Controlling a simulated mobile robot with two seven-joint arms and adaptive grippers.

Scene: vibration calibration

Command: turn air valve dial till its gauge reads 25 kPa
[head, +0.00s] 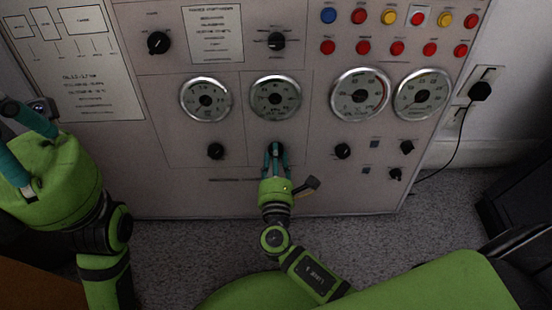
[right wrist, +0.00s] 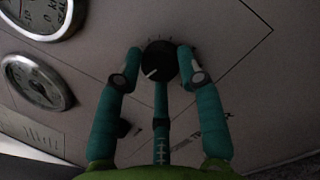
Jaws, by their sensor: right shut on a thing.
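A grey control panel (head: 160,185) fills the head view. My right gripper (head: 274,150) is at a small black dial (head: 277,146) below the second gauge (head: 275,97) from the left. In the right wrist view the fingers of my right gripper (right wrist: 158,66) are shut on the black dial (right wrist: 158,58), one on each side. A white mark on the dial points to the lower left. The gauge scale is too small to read. My left gripper (head: 24,155) is at the left edge, its fingers apart, holding nothing that shows.
Three other round gauges (head: 206,99) line the panel, with black knobs (head: 215,151) below. Coloured buttons (head: 388,17) are at the top right. A black plug (head: 480,91) with a cable sits on the right. A dark object (head: 520,195) stands at the right edge.

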